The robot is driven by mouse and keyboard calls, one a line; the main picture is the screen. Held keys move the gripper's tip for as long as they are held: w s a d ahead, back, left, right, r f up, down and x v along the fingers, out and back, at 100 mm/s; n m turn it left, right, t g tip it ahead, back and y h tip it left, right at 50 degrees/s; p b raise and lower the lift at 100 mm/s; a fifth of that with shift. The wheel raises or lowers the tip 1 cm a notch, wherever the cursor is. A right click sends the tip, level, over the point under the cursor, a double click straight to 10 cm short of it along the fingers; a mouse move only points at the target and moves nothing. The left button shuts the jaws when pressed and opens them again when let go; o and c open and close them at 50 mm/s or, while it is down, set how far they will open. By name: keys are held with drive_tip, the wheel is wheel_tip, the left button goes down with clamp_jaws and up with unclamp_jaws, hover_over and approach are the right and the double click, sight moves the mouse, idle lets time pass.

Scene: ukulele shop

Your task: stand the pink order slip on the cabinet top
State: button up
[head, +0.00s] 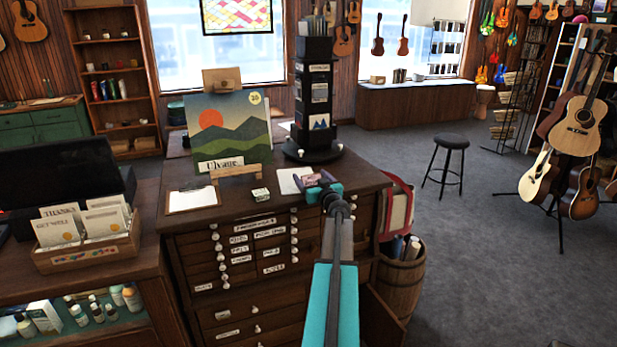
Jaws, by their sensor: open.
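The wooden cabinet top (235,211) is in the middle of the head view, above several labelled drawers. My gripper (318,181) is over the right front part of this top, at the end of my teal arm. It is open. A small dark pinkish patch shows at its fingers; I cannot tell whether this is the pink order slip or part of the gripper. No pink slip can be made out clearly elsewhere. Whether the fingers touch the top is too small to tell.
A clipboard (192,199), a small pale block (260,194), a white sheet (289,180), a mountain picture on an easel (228,130) and a tall black rack (314,100) crowd the top. A barrel (403,279) stands right of the cabinet; a stool (449,143) stands beyond.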

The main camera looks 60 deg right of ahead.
drive_tip(key=shift+b+v, duration=0.6)
drive_tip(key=shift+v, duration=3.15)
